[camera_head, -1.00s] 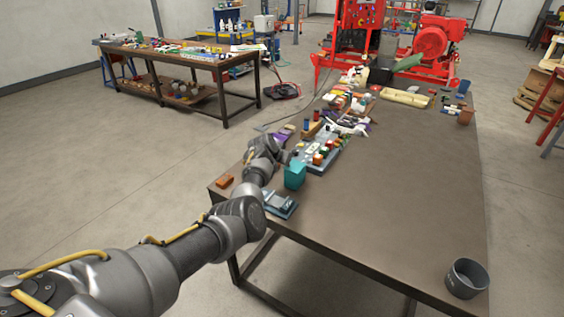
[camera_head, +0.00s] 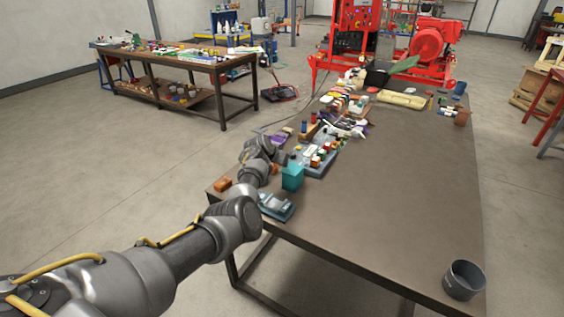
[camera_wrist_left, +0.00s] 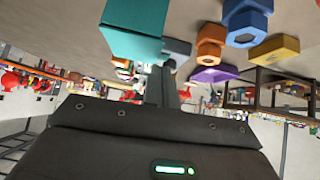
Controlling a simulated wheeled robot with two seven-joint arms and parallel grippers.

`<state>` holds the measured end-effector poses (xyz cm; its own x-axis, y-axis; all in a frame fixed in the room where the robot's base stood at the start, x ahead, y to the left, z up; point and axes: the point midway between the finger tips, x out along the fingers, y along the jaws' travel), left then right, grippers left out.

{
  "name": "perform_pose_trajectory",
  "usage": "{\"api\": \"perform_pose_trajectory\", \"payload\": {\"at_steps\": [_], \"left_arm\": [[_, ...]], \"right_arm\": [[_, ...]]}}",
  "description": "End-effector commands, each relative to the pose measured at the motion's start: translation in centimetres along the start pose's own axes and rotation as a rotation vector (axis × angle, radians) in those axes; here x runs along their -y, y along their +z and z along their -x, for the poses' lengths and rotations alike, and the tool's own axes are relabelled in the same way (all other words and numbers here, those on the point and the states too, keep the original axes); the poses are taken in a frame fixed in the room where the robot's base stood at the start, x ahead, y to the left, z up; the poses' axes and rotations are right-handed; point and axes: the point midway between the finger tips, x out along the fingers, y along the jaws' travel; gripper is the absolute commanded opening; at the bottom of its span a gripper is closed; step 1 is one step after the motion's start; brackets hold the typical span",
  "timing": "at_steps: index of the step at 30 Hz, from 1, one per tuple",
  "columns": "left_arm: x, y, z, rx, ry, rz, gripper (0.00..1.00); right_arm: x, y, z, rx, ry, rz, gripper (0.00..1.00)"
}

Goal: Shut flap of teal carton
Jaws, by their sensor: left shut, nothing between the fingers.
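The teal carton (camera_head: 292,178) stands upright near the left front edge of the long brown table in the head view. It also shows at the upper left of the left wrist view (camera_wrist_left: 133,30). My left gripper (camera_head: 280,160) is just behind and left of the carton, partly hidden by my own wrist. In the left wrist view its fingers (camera_wrist_left: 165,84) are shut and empty, close beside the carton. I cannot tell whether they touch it. The carton's flap is too small to make out clearly. My right gripper is not in view.
A blue-grey device (camera_head: 275,206) lies in front of the carton, and an orange block (camera_head: 222,184) lies to the left. A tray of small parts (camera_head: 318,160) sits behind. A dark grey pot (camera_head: 464,280) stands at the front right corner. The table's right half is mostly clear.

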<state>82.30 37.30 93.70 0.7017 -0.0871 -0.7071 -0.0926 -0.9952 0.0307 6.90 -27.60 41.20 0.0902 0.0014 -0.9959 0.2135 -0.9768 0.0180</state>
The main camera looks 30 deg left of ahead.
Motion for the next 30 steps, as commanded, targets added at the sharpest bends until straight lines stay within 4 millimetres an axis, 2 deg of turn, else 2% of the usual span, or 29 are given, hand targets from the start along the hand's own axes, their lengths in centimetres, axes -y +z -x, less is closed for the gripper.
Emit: {"api": "perform_pose_trajectory", "payload": {"at_steps": [1,11,14,19,21,30], "left_arm": [[0.0,-0.4,0.4,0.000,0.000,-0.001,0.00],[0.0,-0.9,0.8,0.000,0.000,-0.001,0.00],[-0.1,-1.8,1.7,-0.001,0.000,-0.002,0.00],[-0.6,-4.5,4.1,-0.001,0.003,-0.007,0.00],[-0.6,-3.5,4.2,-0.002,0.002,-0.005,0.00],[-0.7,-3.4,8.9,-0.004,0.002,-0.005,0.00]], "right_arm": [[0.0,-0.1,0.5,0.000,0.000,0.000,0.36],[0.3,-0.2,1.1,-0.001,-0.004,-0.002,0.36],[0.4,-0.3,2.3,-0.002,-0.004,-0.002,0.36],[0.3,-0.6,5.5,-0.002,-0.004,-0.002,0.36],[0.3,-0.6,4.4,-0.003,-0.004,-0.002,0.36],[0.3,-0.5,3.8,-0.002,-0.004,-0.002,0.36]]}}
